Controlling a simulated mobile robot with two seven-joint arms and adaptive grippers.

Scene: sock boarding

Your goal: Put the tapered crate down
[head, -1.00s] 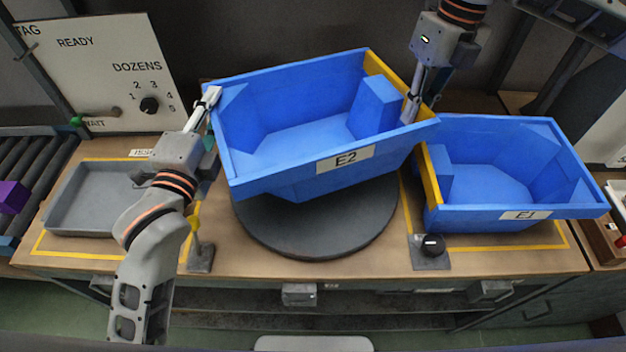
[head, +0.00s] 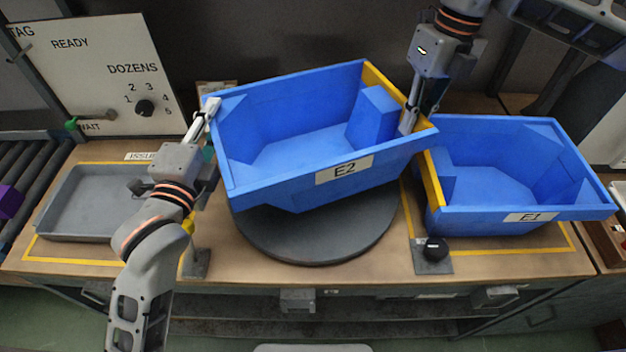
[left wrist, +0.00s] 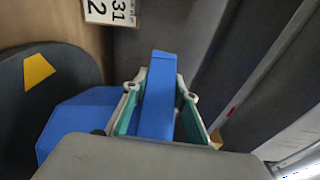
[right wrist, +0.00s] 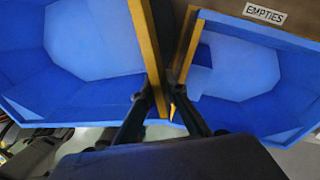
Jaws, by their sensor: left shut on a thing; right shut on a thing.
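The blue tapered crate E2 (head: 285,185) with a yellow right end wall is held over the round dark turntable (head: 320,248). It sits askew to the bench, its right end higher in the picture. Whether its underside touches the turntable is hidden. My left gripper (head: 211,108) is shut on its left rim; the blue wall (left wrist: 158,95) shows between the fingers in the left wrist view. My right gripper (head: 409,122) is shut on its yellow wall (right wrist: 146,45) at the right end.
A second blue crate, E1 (head: 480,222), stands close at the right, its yellow wall next to E2's. A grey tray (head: 75,238) lies at the left inside yellow tape. A black knob (head: 435,249) is at the bench front, and a dial board (head: 95,75) stands at the back left.

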